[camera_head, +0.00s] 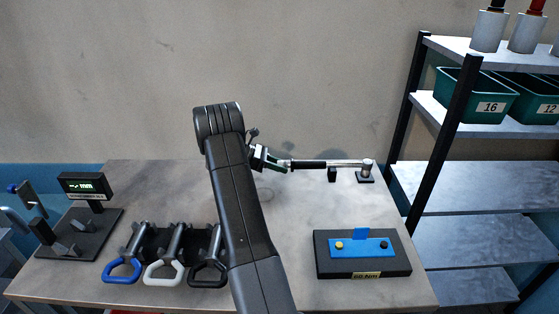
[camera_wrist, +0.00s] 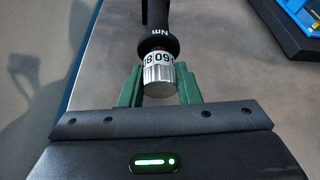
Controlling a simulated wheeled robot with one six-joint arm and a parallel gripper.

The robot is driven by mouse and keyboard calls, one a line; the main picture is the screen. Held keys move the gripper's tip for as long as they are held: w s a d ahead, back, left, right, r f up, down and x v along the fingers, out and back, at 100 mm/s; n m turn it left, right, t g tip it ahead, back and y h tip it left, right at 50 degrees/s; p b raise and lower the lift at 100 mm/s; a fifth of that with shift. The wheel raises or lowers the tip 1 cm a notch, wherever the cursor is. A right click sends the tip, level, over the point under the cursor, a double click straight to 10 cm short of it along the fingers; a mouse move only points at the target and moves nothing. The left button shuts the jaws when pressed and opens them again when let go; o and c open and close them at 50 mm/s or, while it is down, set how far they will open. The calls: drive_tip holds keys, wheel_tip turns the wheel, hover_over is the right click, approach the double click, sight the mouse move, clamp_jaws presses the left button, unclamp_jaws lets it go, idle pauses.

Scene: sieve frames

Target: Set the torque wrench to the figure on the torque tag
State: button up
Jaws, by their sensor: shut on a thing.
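The torque wrench (camera_head: 308,164) lies level over the back of the table, black grip to the left and silver shaft to the right, on small black supports. My gripper (camera_head: 270,162) is at the grip's left end. In the wrist view my gripper (camera_wrist: 160,88) has its green fingers on both sides of the knurled silver end knob (camera_wrist: 158,75), shut on it. A yellow tag (camera_head: 367,275) on the black case's front seems to read 60 Nm; the print is small.
The black case (camera_head: 320,262) with a blue insert stands at the table's front right. Several looped-handle tools (camera_head: 165,272) stand at the front left, near a gauge with an "mm" display (camera_head: 84,186). A shelf rack (camera_head: 440,140) with green bins stands right.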

drive_tip(key=shift+n+p, duration=0.3)
idle(0.5)
drive_tip(key=o, duration=1)
drive_tip(key=shift+a, duration=0.15)
drive_tip(key=b+v, duration=0.1)
drive_tip(key=v, duration=0.5)
drive_tip(key=b+v, duration=0.1)
drive_tip(key=v, duration=0.6)
drive_tip(key=shift+w+a+r, duration=0.1)
drive_tip(key=shift+w+a, duration=0.15)
drive_tip(key=shift+a, duration=0.05)
